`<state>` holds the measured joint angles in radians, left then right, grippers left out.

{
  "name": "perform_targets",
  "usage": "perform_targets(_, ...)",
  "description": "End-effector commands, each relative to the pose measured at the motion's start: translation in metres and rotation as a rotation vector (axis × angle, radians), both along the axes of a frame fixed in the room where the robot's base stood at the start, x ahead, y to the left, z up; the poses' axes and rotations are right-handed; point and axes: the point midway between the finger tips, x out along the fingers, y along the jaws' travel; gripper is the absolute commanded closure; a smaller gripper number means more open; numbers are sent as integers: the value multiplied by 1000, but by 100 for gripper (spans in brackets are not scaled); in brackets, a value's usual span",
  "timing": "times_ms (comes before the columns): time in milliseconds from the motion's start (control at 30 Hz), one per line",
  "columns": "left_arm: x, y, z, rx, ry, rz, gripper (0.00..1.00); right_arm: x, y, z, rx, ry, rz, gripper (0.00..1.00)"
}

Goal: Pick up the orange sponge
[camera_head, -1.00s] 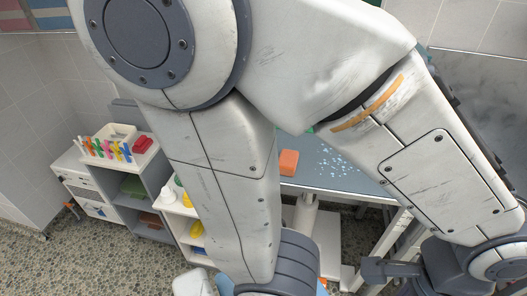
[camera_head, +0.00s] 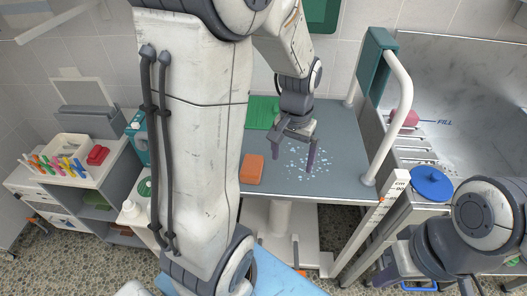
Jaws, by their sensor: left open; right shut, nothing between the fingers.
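The orange sponge (camera_head: 252,169) lies flat on the grey-blue grooming table (camera_head: 340,180), near its front left edge. My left gripper (camera_head: 295,162) is open and empty above the table, to the right of the sponge and apart from it. Its two fingers point down, over a patch of pale specks. My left arm crosses the picture and covers part of the table's left side. My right gripper (camera_head: 385,275) is shut and empty at the lower right, low in front of the table.
A green cloth (camera_head: 262,112) lies at the back left of the table. A white rail and teal panel (camera_head: 376,62) stand at its right. A steel tub (camera_head: 460,90) and a blue round lid (camera_head: 432,183) are further right. Shelves with markers (camera_head: 58,163) stand left.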

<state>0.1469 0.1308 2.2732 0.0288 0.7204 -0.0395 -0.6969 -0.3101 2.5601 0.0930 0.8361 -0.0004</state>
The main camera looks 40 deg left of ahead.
Motion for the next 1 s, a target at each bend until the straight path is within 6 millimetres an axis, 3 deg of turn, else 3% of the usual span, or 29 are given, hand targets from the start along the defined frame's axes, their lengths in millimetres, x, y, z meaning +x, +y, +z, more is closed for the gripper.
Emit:
perform_targets(33,4,31,-2,2,10,88,0,0,0,6,0,0,0,100)
perform_targets(100,6,66,-8,5,15,176,0,0,0,9,0,0,0,100)
perform_targets(200,4,104,-15,10,19,271,0,0,0,13,0,0,0,100)
perform_targets(300,0,127,-20,11,24,326,0,0,0,14,0,0,0,100)
perform_targets(467,-2,138,-37,11,28,354,0,0,0,15,0,0,0,100)
perform_targets(600,-2,138,-59,11,28,353,0,0,0,15,0,0,0,100)
perform_targets(1000,2,134,-98,10,29,349,0,0,0,22,0,0,0,100)
